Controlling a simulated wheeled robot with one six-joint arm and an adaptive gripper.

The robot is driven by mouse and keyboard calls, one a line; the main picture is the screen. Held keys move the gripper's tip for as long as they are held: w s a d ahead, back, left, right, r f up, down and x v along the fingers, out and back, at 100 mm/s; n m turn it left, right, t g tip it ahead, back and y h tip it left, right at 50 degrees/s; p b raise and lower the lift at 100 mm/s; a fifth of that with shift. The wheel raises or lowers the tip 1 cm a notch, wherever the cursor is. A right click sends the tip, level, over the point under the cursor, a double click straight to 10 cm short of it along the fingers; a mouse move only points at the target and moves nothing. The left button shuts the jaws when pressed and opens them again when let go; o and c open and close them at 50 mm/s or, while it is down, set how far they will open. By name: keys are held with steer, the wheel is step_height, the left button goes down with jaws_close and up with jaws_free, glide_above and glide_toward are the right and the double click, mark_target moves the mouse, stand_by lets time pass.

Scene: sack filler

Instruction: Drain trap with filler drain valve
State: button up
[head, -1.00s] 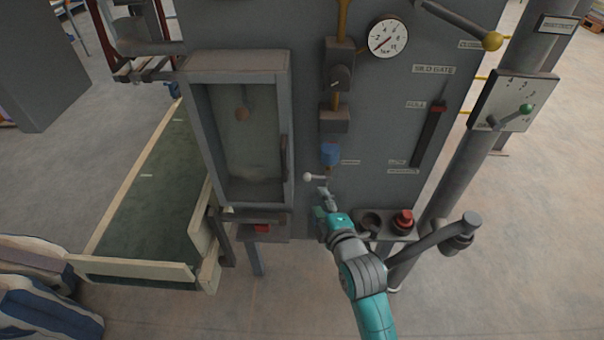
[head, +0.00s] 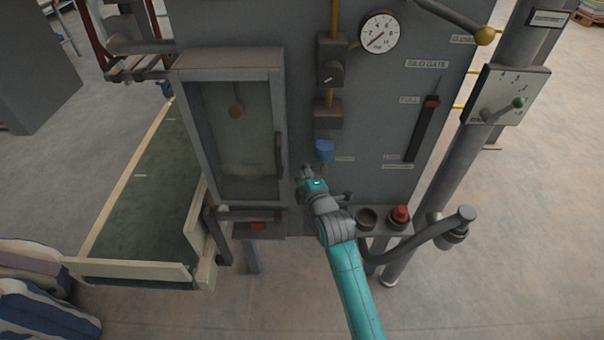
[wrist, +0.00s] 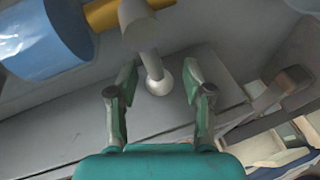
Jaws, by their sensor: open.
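The trap is a blue bowl (head: 324,151) on the filler's grey front panel, below a yellow pipe. It also shows large at the upper left of the wrist view (wrist: 42,38). The drain valve has a grey body (wrist: 137,22) on a brass-coloured pipe beside the trap, and a short lever ending in a white ball knob (wrist: 159,82). My gripper (wrist: 159,74) is open, with one finger on each side of the knob and visible gaps to both. In the head view my gripper (head: 306,174) is just below left of the trap and hides the knob.
A windowed cabinet with a door handle (head: 278,155) is close on the left. A red button (head: 399,216) and a dark cup-like holder (head: 366,218) sit on a ledge at lower right. A gauge (head: 379,33) and the silo gate slot (head: 425,128) are higher up.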

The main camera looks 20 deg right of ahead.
jaws_close()
